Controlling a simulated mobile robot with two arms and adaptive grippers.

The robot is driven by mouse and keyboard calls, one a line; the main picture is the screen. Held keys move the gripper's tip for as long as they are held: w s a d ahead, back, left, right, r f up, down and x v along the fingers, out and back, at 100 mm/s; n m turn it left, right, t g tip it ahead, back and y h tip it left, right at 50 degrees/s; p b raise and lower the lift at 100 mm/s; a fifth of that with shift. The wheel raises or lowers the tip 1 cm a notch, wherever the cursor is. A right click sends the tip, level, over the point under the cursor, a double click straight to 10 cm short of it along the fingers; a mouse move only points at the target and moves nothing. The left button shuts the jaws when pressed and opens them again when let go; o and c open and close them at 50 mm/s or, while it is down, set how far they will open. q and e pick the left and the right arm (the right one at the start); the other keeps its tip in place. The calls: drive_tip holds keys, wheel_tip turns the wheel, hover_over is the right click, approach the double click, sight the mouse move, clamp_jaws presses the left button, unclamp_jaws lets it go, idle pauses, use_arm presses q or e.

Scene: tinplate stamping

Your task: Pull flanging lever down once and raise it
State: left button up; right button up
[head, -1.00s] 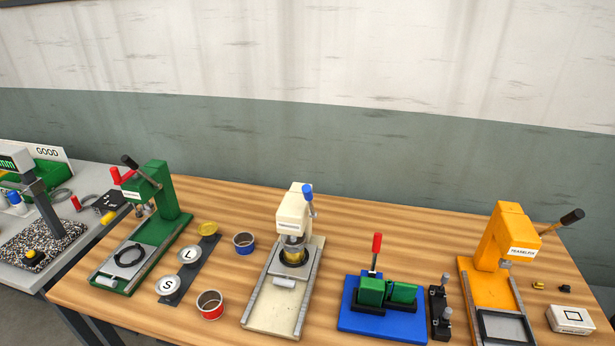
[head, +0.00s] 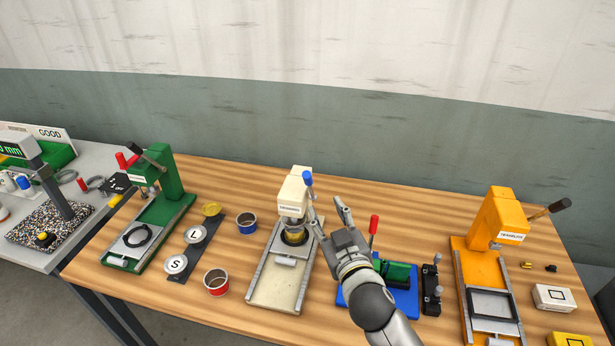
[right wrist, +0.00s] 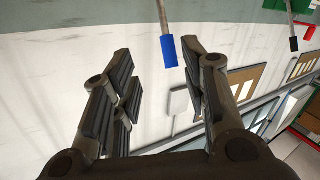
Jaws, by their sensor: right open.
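The cream press (head: 292,190) stands near the middle of the wooden table, and its small label is too small to read. Its lever has a blue grip (head: 308,178) that points up at the press's right side. A golden ring-shaped part (head: 292,237) sits under the press head. My right gripper (head: 325,203) is open and empty, just right of and below the blue grip in the head view. In the right wrist view the blue grip (right wrist: 169,51) hangs between the open fingers' directions, beyond their tips, apparently not touched. My left gripper is not in view.
A blue-based fixture with a red-handled lever (head: 374,225) is partly hidden by my right arm. An orange press (head: 490,220) stands at right and a green press (head: 165,180) at left. A blue can (head: 246,223) and a red can (head: 216,283) stand left of the cream press.

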sight(309, 181)
drive_tip(key=shift+n+t+y, duration=0.3)
drive_tip(key=shift+y, duration=0.1)
drive_tip(key=p+x, duration=0.1)
drive_tip(key=x, duration=0.2)
drive_tip(key=r+x, duration=0.1)
drive_tip(key=x, duration=0.2)
drive_tip(key=a+r+p+x, duration=0.1)
drive_tip(key=x, duration=0.2)
drive_tip(key=shift+w+a+p, duration=0.1)
drive_tip(key=shift+p, duration=0.2)
drive_tip(key=shift+x, duration=1.25)
drive_tip(key=shift+f, duration=0.1)
clamp_jaws()
